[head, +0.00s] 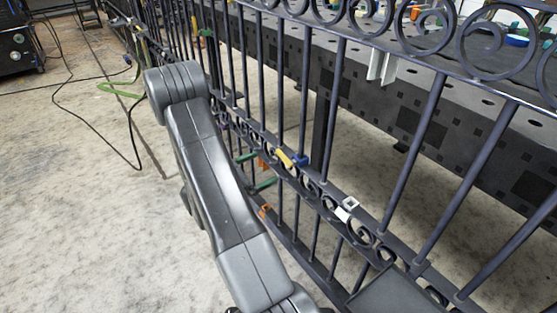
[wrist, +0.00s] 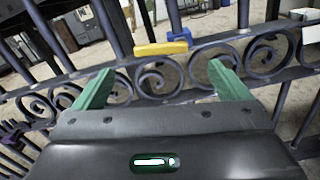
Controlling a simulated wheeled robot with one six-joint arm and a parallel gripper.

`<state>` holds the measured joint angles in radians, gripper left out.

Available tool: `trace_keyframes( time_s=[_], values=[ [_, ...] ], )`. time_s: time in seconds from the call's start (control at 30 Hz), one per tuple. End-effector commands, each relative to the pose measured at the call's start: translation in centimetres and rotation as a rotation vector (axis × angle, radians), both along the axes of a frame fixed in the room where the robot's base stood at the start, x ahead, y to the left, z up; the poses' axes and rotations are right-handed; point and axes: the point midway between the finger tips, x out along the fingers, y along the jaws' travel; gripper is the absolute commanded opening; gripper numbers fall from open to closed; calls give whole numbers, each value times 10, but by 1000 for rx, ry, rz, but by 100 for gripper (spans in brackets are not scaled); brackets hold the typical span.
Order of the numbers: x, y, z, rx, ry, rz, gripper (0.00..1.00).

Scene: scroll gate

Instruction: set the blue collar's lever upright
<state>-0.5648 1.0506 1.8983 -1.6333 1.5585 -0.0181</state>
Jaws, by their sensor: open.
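The blue collar (head: 301,160) sits around a bar of the dark iron gate, and it also shows at the top of the wrist view (wrist: 178,36). Its yellow lever (head: 284,157) lies on its side, and in the wrist view the lever (wrist: 160,48) points left, nearly level, just above the scroll band. My gripper (wrist: 161,70) has green fingers spread wide and empty. In the wrist view the lever lies beyond and above the gap between the fingertips, with no contact visible.
The gate's scroll band (wrist: 160,80) runs across below the collar, with upright bars on both sides. A white collar (head: 347,207) is farther right on the gate, and an orange piece (head: 265,211) is lower left. A dark perforated table (head: 420,120) stands behind. Floor left is mostly clear, with cables.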

Motion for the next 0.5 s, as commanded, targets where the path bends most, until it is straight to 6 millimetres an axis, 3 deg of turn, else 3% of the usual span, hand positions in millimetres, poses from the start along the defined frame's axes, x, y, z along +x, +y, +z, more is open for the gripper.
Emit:
trace_keyframes(
  time_s=[0.2,0.5],
  values=[
    [21,-31,0,0,-1,-4,95],
    [39,-54,0,-1,0,-2,95]
  ],
)
